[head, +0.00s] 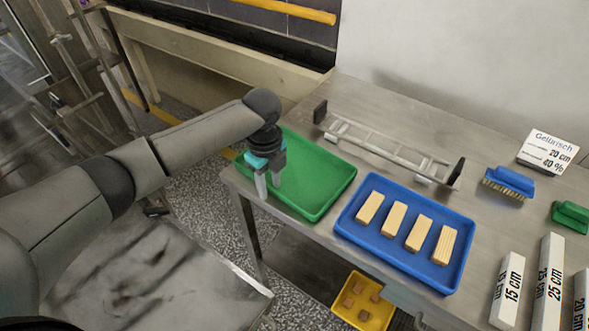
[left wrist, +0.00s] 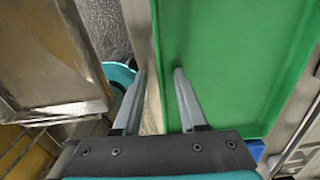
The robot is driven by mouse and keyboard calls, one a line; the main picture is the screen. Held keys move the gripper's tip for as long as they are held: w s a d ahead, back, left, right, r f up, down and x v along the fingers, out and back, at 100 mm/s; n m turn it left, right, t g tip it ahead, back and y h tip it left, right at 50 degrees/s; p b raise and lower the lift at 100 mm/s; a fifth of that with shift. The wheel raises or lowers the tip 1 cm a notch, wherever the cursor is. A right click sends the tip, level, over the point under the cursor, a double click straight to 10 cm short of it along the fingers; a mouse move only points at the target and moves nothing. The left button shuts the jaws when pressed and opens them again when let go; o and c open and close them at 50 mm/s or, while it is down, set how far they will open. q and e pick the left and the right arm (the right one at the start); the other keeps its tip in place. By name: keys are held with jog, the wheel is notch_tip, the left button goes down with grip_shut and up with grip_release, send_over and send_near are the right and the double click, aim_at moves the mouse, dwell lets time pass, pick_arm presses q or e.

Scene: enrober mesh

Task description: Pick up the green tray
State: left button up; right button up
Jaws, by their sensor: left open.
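The green tray (head: 318,180) lies empty on the steel table, at its left end in the head view. It also fills much of the left wrist view (left wrist: 235,60). My left gripper (head: 268,196) is open at the tray's near left rim, with its fingers pointing down. In the left wrist view its fingertips (left wrist: 160,72) are on either side of the tray's left edge, one over the tray and one outside it. I cannot tell whether the fingers touch the rim. My right gripper does not show.
A blue tray (head: 345,222) with several wafer bars stands right of the green tray. A metal mesh frame (head: 385,150) lies behind both. Brushes (head: 510,181), a sign (head: 548,150) and labelled blocks stand farther right on the steel table (head: 487,222). A yellow bin (head: 346,311) is below.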

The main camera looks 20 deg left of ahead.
pick_arm(q)
grip_shut()
jog(key=shift+r, duration=0.1)
dwell(1.2)
